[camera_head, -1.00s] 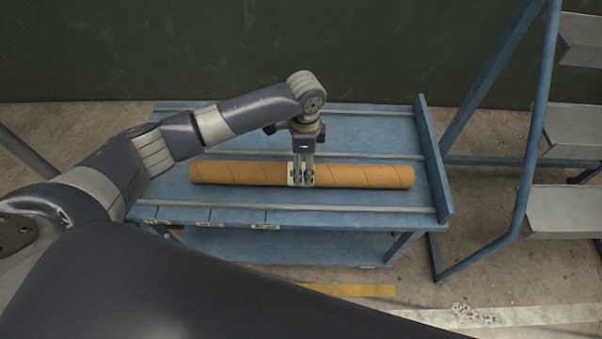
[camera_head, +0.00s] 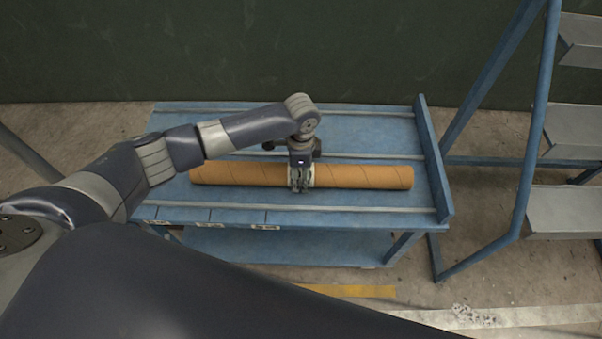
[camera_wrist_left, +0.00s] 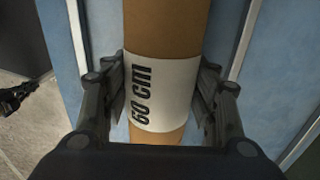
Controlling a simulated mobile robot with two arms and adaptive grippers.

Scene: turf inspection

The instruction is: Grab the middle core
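A long brown cardboard core (camera_head: 365,177) lies across the blue cart's top. It is the only core in view. In the left wrist view the core (camera_wrist_left: 165,25) carries a white label (camera_wrist_left: 165,90) reading "60 cm". My left gripper (camera_head: 301,188) points down and straddles the core near its middle. In the left wrist view its two fingers (camera_wrist_left: 162,95) are spread, one on each side of the label. They are touching or very close to it; I cannot tell which. The core rests on the cart. My right gripper is not in view.
The blue cart (camera_head: 372,128) has a raised wall (camera_head: 433,165) at its right end and a lower shelf. A blue-framed rack (camera_head: 535,120) with grey shelves stands at right. A dark green wall (camera_head: 300,45) is behind. The cart top behind and in front of the core is clear.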

